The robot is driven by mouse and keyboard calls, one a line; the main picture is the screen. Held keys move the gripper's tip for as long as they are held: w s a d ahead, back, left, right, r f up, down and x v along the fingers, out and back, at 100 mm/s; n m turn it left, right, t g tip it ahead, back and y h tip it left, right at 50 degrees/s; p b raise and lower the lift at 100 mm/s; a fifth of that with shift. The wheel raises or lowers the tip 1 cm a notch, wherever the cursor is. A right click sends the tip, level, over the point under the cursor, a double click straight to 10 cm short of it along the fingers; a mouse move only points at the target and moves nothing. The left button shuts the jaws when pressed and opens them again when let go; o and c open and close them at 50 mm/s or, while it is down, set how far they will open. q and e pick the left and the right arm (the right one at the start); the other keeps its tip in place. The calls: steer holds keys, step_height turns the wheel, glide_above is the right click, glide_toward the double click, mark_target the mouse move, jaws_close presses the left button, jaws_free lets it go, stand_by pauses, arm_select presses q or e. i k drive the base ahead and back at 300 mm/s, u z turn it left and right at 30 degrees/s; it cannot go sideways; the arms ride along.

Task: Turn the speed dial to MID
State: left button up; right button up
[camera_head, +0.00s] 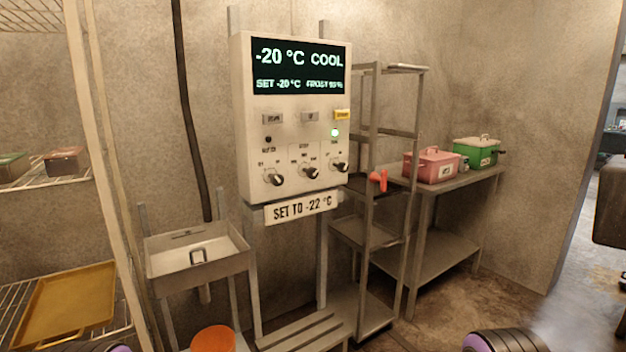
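The control panel (256,128) is a pale upright box on the wall structure, left of the middle. Three dark knobs with light pointers sit in a row low on its face: a left knob (275,179), a middle knob (311,173) and a right knob (341,167). The small labels around them are too blurred to tell which is the speed dial or where each one points. The display (300,69) reads -20 °C COOL, SET -20 °C and a frost line. Neither gripper shows; only parts of my arms edge in at the bottom left and bottom right.
A metal basin (198,262) stands lower left, with an orange bucket (213,340) below. A metal shelf (372,240) and a table with a red box (431,165) and green box (476,152) stand right.

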mark_target(312, 173)
steer(key=z, duration=0.75)
steer(key=i, duration=1.15)
steer(key=u, duration=0.15)
